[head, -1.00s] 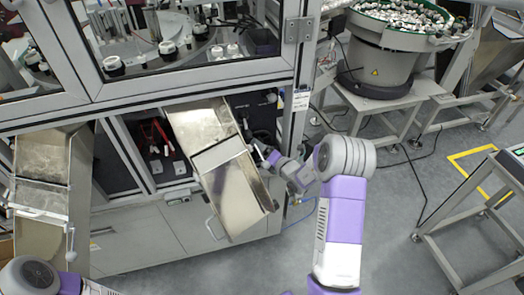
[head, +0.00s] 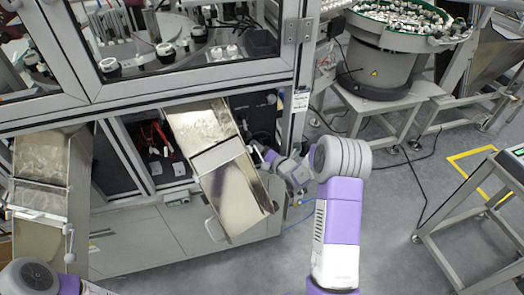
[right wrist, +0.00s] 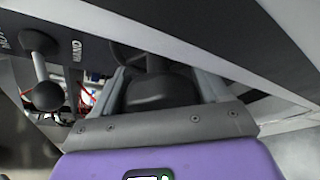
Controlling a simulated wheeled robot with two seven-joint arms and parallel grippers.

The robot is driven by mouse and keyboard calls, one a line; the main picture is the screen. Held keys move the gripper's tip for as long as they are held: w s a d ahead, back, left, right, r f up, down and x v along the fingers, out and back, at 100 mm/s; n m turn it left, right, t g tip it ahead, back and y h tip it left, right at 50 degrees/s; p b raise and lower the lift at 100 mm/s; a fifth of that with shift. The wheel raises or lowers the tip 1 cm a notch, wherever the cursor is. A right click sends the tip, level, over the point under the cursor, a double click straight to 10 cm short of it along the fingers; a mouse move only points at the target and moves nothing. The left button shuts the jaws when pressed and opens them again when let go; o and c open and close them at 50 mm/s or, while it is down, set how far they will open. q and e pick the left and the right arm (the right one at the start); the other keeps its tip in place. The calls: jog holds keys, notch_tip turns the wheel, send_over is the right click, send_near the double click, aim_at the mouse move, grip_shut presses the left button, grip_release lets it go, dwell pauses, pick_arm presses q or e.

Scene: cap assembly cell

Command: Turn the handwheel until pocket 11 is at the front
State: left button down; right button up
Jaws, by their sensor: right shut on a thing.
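My right gripper (right wrist: 162,84) is shut on a dark rounded part (right wrist: 158,92) in the right wrist view, apparently the handwheel's grip. The rest of the handwheel is hidden. In the head view my right arm reaches the machine's lower bay beside the metal chute, and its fingers cannot be made out. Behind the window, the round dial carries black-and-white pieces, one near the front left (head: 109,67) and one farther right (head: 166,51). Pocket numbers are too small to read. My left arm shows at the lower left corner; its gripper is out of view.
A tilted metal chute (head: 238,195) stands just left of my right forearm. A ball-ended lever (right wrist: 46,95) beside a "HAND" label is left of the gripper. A second chute (head: 40,195) is at the left. A bowl feeder (head: 385,65) stands at the back right. Floor at right is partly clear.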

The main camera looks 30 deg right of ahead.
dwell(0.3)
jog(key=o, duration=1)
jog(key=shift+s, duration=0.1)
jog(key=p+v, duration=0.1)
jog(key=v, duration=0.6)
jog(key=shift+s+r, duration=0.1)
jog(key=shift+s, duration=0.1)
